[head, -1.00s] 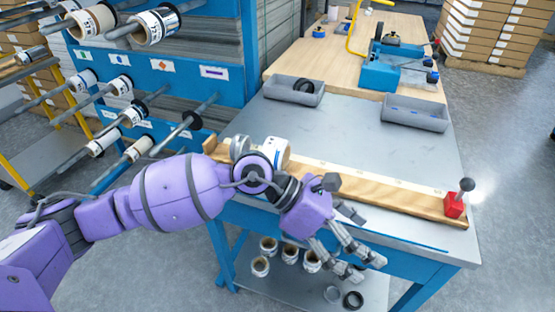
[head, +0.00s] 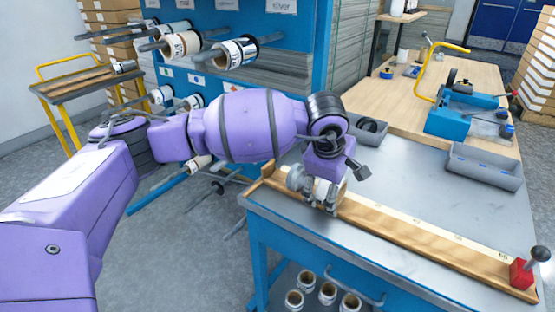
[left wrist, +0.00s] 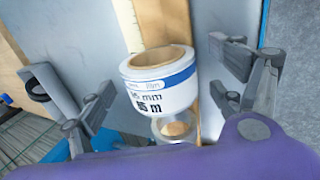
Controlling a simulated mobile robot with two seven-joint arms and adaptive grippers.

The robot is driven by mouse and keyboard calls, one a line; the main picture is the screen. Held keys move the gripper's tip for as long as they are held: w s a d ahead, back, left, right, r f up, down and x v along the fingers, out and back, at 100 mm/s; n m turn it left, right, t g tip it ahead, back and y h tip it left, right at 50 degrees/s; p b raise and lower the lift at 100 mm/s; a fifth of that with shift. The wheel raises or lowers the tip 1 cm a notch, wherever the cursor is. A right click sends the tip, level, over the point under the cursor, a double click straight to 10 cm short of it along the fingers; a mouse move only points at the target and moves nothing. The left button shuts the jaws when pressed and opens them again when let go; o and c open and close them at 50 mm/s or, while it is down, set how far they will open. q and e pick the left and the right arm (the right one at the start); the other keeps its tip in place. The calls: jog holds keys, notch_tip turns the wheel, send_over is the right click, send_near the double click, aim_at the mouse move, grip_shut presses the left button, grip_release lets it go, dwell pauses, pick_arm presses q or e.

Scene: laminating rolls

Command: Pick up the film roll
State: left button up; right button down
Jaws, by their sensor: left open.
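The film roll (left wrist: 160,92) is white with a blue band, dark print and a brown core. In the left wrist view it stands in the middle, between the spread fingers of my left gripper (left wrist: 155,100), with gaps on both sides. In the head view my left gripper (head: 320,200) points down over the left end of the wooden measuring strip (head: 420,234) and mostly hides the roll. The gripper is open and holds nothing. A smaller clear, ring-like piece (left wrist: 178,128) sits just below the roll in the wrist view. My right gripper is not in view.
A red stop with a dark knob (head: 522,274) sits at the strip's right end. A grey tray (head: 485,168) and a blue machine (head: 462,118) lie further back. The blue rack (head: 285,60) with rods and rolls stands behind my arm. Several rolls are on the lower shelf.

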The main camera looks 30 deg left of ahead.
pick_arm(q)
jog(key=shift+x, duration=1.05)
jog(key=shift+d+r, duration=0.1)
jog(key=c, duration=1.3)
